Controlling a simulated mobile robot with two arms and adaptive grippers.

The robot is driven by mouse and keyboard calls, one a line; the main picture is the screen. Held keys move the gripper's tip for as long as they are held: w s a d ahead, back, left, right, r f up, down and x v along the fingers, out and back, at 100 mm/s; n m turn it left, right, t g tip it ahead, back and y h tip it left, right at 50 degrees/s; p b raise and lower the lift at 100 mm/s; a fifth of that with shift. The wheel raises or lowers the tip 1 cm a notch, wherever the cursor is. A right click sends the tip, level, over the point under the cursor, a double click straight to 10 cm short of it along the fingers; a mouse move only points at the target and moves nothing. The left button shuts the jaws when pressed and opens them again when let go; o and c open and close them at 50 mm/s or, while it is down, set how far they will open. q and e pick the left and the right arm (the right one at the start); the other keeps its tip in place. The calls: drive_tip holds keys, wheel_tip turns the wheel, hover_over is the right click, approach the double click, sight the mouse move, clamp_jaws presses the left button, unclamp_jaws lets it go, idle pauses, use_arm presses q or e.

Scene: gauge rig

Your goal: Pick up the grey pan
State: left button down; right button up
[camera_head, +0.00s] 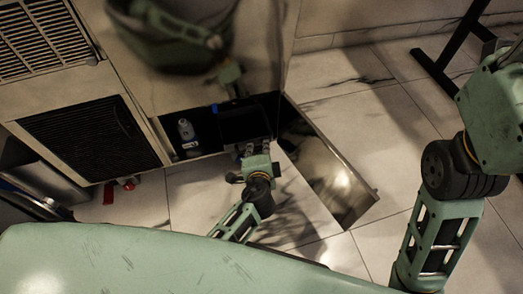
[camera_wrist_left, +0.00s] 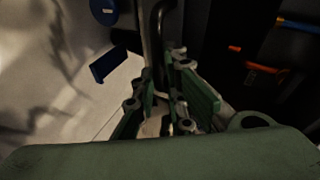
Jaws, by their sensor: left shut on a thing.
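No grey pan can be clearly made out in either view. My left gripper (camera_head: 258,150) is at the front of an open lower cabinet, by a dark boxy shape (camera_head: 245,122) in the opening. In the left wrist view, my left gripper's fingers (camera_wrist_left: 165,105) are closed in on something narrow between them. A dark curved bar (camera_wrist_left: 159,25) and a pale upright edge show just beyond the fingertips; I cannot tell which is gripped. My right arm shows at the right, but its gripper is out of view.
A pale bottle (camera_head: 187,132) stands inside. Red objects (camera_head: 118,188) lie on the floor at the left. A black metal frame (camera_head: 445,60) stands at the back right. Tiled floor between is clear.

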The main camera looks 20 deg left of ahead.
use_arm(q)
drive_tip(key=shift+s, duration=0.15)
drive_tip(key=c, duration=1.7)
unclamp_jaws()
drive_tip(key=v, duration=1.2)
drive_tip(key=shift+d+f, duration=0.1)
drive_tip(key=shift+o, duration=0.3)
